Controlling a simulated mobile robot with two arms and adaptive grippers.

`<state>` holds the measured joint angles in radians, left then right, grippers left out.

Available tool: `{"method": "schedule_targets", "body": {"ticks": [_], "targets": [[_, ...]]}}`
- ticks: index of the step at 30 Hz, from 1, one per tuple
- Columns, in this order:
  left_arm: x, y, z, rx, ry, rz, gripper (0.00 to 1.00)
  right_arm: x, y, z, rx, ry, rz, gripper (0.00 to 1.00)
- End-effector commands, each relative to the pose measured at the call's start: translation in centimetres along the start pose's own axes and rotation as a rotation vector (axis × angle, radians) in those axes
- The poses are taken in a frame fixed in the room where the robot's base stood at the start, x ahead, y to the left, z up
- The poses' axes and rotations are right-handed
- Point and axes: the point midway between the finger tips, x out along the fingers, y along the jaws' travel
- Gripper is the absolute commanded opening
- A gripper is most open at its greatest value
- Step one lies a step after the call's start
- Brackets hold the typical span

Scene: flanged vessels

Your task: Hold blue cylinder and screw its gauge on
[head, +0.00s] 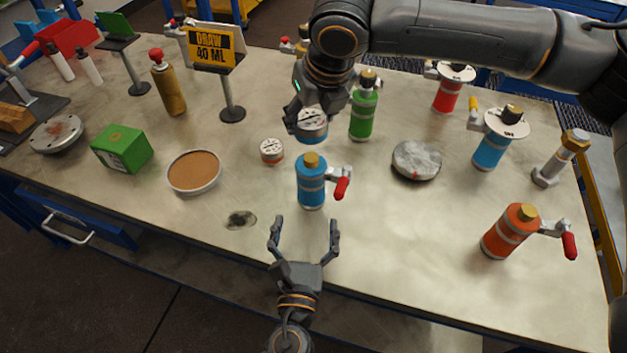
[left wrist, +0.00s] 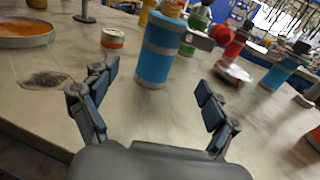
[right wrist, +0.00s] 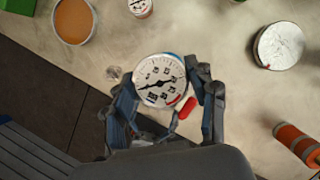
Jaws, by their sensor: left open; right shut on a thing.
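The blue cylinder (head: 311,187) stands upright on the table with a brass top and a red-handled side valve (head: 341,187). My right gripper (head: 308,125) is shut on a round gauge (head: 315,130), just above and behind the cylinder's top in the head view. In the right wrist view the gauge dial (right wrist: 160,80) faces the camera and hides most of the cylinder. Gauge and brass top look apart. My left gripper (head: 304,228) is open and empty in front of the cylinder. In the left wrist view the cylinder (left wrist: 158,55) stands beyond and between its fingertips.
A second gauge (head: 271,151) lies behind left of the cylinder, near a brown-filled dish (head: 194,171). A green cylinder (head: 362,115), a grey round disc (head: 416,160), another blue cylinder (head: 490,152) and an orange cylinder (head: 509,231) stand around.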

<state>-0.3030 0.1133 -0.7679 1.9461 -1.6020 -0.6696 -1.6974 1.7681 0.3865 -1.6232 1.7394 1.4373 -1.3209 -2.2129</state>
Motion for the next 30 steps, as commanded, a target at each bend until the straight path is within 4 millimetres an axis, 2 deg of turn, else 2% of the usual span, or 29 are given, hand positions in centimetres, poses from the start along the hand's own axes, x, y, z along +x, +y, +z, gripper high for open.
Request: {"method": "schedule_targets", "body": {"ticks": [5, 8, 21, 25, 30], "targets": [[0.4, 0.0, 0.0, 0.0, -0.001, 0.001, 0.87, 0.0, 0.0, 0.0, 0.0, -0.001, 0.0, 0.23], [1.4, 0.1, 0.0, 0.0, -0.001, 0.002, 0.87, 0.0, 0.0, 0.0, 0.001, -0.001, 0.0, 0.23], [9.3, 0.0, 0.1, -0.001, -0.002, 0.001, 0.87, 0.0, 0.0, 0.0, 0.001, -0.001, 0.0, 0.23], [10.9, 0.0, 0.0, 0.0, -0.001, 0.001, 0.87, 0.0, 0.0, 0.0, 0.001, -0.001, 0.0, 0.23], [11.9, 0.0, 0.0, 0.0, 0.0, 0.0, 0.87, 0.0, 0.0, 0.0, 0.001, -0.001, 0.0, 0.23]]}}
